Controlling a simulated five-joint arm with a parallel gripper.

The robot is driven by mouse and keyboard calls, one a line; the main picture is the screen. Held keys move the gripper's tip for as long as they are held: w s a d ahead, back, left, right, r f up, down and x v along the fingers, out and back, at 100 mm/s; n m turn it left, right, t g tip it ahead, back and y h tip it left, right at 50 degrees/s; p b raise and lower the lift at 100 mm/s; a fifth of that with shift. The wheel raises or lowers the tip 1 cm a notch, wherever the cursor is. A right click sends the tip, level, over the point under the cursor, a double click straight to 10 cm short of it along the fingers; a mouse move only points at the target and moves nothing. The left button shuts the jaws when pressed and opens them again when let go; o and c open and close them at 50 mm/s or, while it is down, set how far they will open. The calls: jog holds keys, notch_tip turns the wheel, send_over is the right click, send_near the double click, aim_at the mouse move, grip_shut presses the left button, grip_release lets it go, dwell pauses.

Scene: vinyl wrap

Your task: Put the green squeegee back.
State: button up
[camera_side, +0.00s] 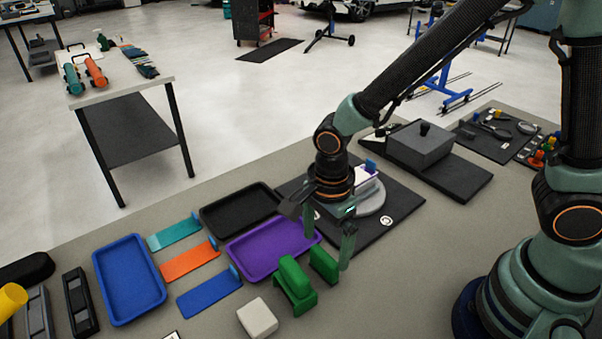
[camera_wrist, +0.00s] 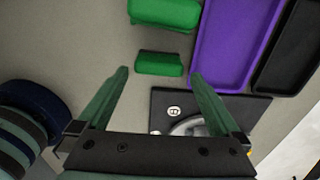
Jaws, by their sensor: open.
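A small green block (camera_side: 323,264), which looks like the green squeegee, is on the grey bench beside a larger green stand-like piece (camera_side: 295,285). In the wrist view the small green block (camera_wrist: 160,63) lies across the gap just past the fingertips, and the larger green piece (camera_wrist: 165,13) is farther up. My gripper (camera_side: 328,238) is open and points down above the bench, behind the small green block in the side view. In the wrist view my gripper (camera_wrist: 159,75) has nothing between its fingers. Which green piece is the squeegee's holder, I cannot tell for sure.
A purple tray (camera_side: 250,265), black tray (camera_side: 215,228) and blue tray (camera_side: 105,262) lie left. Teal (camera_side: 175,234), orange (camera_side: 187,262) and blue (camera_side: 205,296) flat pieces lie among them. A white block (camera_side: 257,318) is in front; a black mat (camera_side: 405,210) with a disc is behind.

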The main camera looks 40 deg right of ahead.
aim_at(324, 254)
notch_tip(324, 254, up, 7)
jog(key=d+r+n+t, duration=0.5)
jog(key=d+r+n, duration=0.6)
jog(key=d+n, duration=0.4)
jog(key=n, duration=0.3)
jog(key=shift+s+d+r+t, duration=0.15)
jog(key=shift+s+d+t, duration=0.15)
jog(key=shift+s, duration=0.05)
